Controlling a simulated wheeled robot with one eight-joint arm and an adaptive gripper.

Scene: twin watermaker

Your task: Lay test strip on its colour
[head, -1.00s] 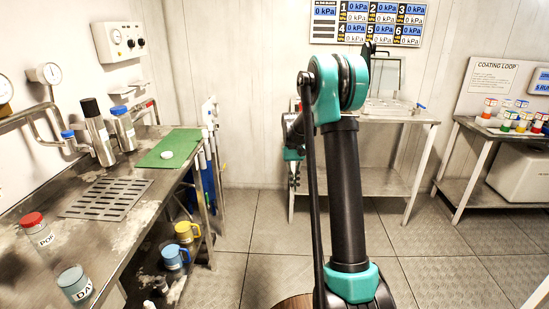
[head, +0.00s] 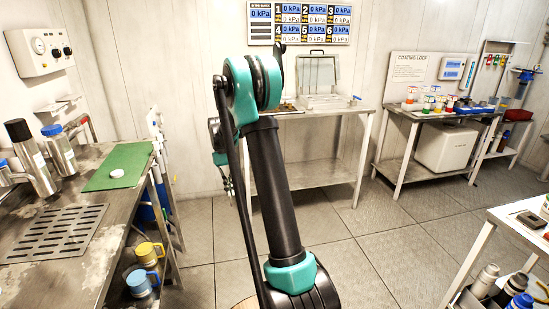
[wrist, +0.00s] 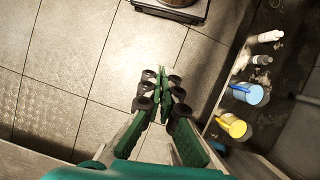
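I cannot make out a test strip or its colour patch in either view. My gripper (wrist: 168,92) points down over the tiled floor in the wrist view. Its fingertips lie close together, with nothing clearly seen between them; whether they touch is unclear. In the head view the gripper is mostly hidden behind my arm. A bench labelled "COATING LOOP" (head: 409,58) stands at the right, bearing several small bottles with coloured caps (head: 428,103).
A steel bench at left holds a green mat (head: 119,166) with a white disc (head: 117,173). A yellow mug (head: 148,252) and blue mug (head: 140,282) sit below. A back table (head: 308,175) holds a tray. Another table (head: 500,218) stands at near right. Floor between is clear.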

